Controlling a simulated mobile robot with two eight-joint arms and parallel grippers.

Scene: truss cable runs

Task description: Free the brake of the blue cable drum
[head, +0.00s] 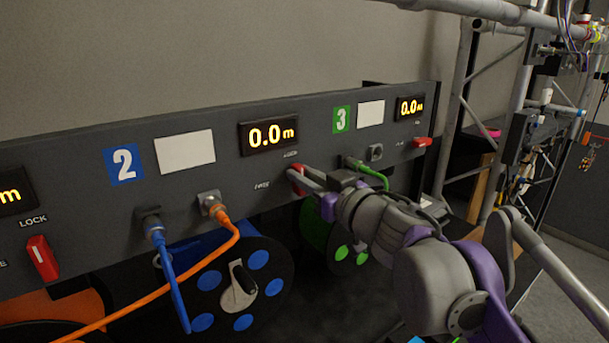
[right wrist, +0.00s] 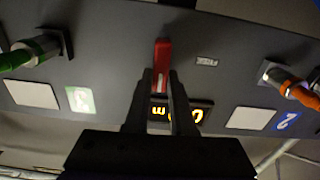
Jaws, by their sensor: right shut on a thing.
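The blue cable drum (head: 265,270) hangs under the panel section marked with a blue 2 (head: 123,164). Its red brake lever (head: 295,181) is on the panel below the 0.0 m display, between the LOCK and FREE labels. My right gripper (head: 302,179) is shut on this lever and partly covers it in the head view. In the right wrist view the lever (right wrist: 162,62) stands between the two fingertips (right wrist: 162,78). The lever's exact angle is hard to tell in the head view. My left gripper is not in view.
An orange cable (head: 222,228) and a blue cable (head: 170,272) are plugged into the panel left of my right gripper. A green cable (head: 374,171) is plugged in just to its right. Other red levers sit at the left (head: 42,258) and right (head: 422,142). Truss tubes stand at the right.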

